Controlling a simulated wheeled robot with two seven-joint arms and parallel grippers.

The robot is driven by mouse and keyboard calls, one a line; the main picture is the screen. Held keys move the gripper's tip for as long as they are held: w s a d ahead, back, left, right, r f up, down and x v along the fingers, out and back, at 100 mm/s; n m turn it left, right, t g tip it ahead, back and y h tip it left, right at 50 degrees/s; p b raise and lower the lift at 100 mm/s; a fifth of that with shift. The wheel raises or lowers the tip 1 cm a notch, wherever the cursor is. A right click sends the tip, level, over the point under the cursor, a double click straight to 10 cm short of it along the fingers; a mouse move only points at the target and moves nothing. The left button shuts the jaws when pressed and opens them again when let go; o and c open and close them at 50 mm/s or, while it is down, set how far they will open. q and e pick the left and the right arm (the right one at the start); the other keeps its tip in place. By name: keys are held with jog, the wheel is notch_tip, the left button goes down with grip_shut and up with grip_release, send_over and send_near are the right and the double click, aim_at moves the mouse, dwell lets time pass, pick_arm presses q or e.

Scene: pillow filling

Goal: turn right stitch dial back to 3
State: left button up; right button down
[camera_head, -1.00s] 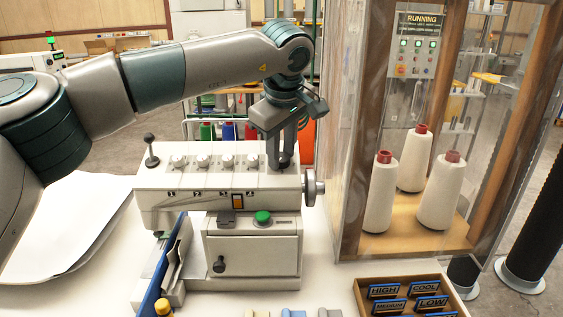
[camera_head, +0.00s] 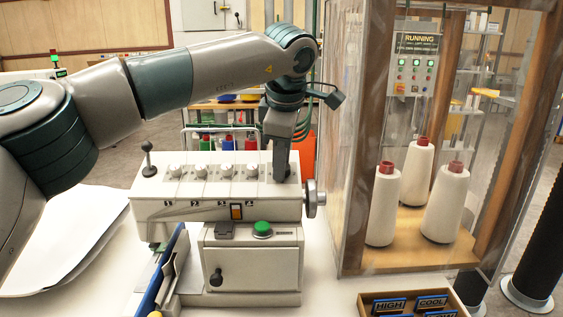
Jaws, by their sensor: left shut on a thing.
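The white sewing machine (camera_head: 180,210) stands on the table, with a row of small white dials (camera_head: 200,171) along its top. My left gripper (camera_head: 281,176) points straight down at the right end of this row. It is shut on the right stitch dial, which its fingers hide. The number the dial is set to cannot be read. My right gripper is not in view.
A handwheel (camera_head: 314,199) sticks out at the machine's right end. A clear-walled cabinet with white thread cones (camera_head: 383,205) stands to the right. A wooden tray (camera_head: 366,301) of labels is at the front right. White fabric (camera_head: 62,240) lies at the left.

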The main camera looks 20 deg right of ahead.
pick_arm(q)
jog(key=shift+r, duration=0.15)
jog(key=o, duration=1.1)
jog(key=shift+c, duration=0.2)
jog(key=shift+s+r, duration=0.3)
jog(key=shift+r, duration=0.35)
jog(key=b+v, duration=0.1)
jog(key=v, duration=1.4)
jog(key=shift+r, duration=0.4)
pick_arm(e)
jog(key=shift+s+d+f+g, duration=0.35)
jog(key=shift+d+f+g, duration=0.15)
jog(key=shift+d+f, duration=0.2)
pick_arm(q)
jog(key=shift+s, duration=0.1)
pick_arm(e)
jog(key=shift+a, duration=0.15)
